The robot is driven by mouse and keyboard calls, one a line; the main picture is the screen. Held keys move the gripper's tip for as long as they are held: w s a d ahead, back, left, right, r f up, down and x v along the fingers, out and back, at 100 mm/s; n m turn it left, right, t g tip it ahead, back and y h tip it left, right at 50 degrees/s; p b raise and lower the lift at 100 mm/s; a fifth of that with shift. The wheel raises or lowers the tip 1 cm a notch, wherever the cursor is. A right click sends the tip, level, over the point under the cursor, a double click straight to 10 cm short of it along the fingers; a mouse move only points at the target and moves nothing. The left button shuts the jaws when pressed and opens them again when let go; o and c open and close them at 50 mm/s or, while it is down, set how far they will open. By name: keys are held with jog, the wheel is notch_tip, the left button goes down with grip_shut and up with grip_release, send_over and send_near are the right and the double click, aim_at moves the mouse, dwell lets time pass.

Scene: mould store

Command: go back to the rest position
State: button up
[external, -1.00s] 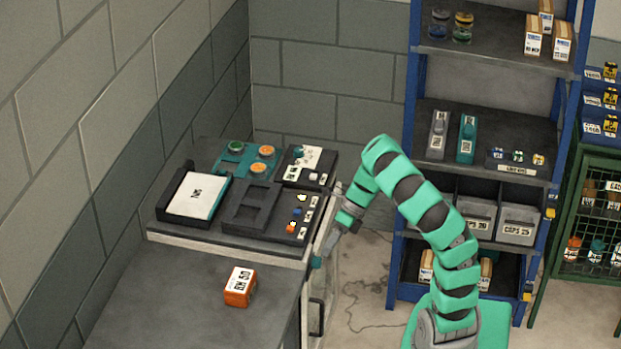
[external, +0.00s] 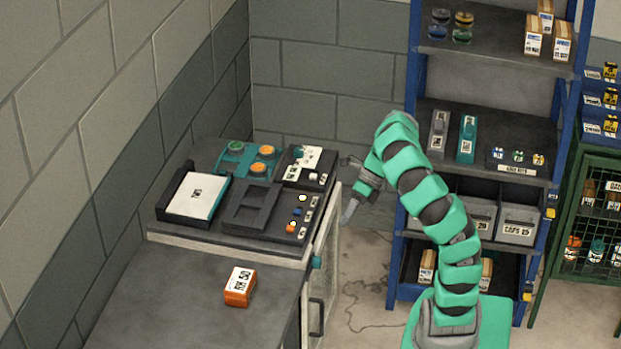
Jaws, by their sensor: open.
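My gripper (external: 347,186) is open and empty at the end of my teal and black arm. It hangs in the air to the right of the bench's raised top, near the black panel with small coloured items. The arm rises from its base at the bottom right and bends over to the left. No object shows between the fingers.
An orange and white box (external: 240,286) sits on the lower grey bench (external: 160,300). The raised top holds a black tray with white sheets (external: 194,196) and a teal plate with orange discs (external: 258,160). A blue shelf rack (external: 412,90) stands behind my arm, a green cage (external: 592,190) at right.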

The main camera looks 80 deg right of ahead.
jog(key=w+r+m+t+h, duration=0.3)
jog(key=w+r+t+h, duration=0.3)
jog(key=w+r, duration=1.3)
jog(key=w+a+r+m+t+h, duration=0.1)
jog(key=w+a+r+m+t, duration=0.2)
jog(key=r, duration=0.6)
jog(key=w+a+r+m+t, duration=0.2)
jog(key=w+a+r+t, duration=0.15)
jog(key=r, duration=0.65)
jog(key=s+a+r+m+t+h, duration=0.1)
jog(key=s+a+r+m+h, duration=0.15)
jog(key=r+m, duration=0.5)
jog(key=s+a+r+m+t+h, duration=0.1)
jog(key=s+a+r+m+h, duration=0.2)
jog(key=r+m, duration=0.5)
jog(key=s+a+f+m+g+y, duration=0.2)
jog(key=s+a+f+m+y, duration=0.1)
jog(key=s+a+m, duration=0.1)
jog(key=s+a+f+m+g+y, duration=0.2)
jog(key=s+a+f+m+y, duration=0.1)
jog(key=a+m, duration=0.4)
jog(key=shift+s+a, duration=0.35)
jog(key=shift+a, duration=0.5)
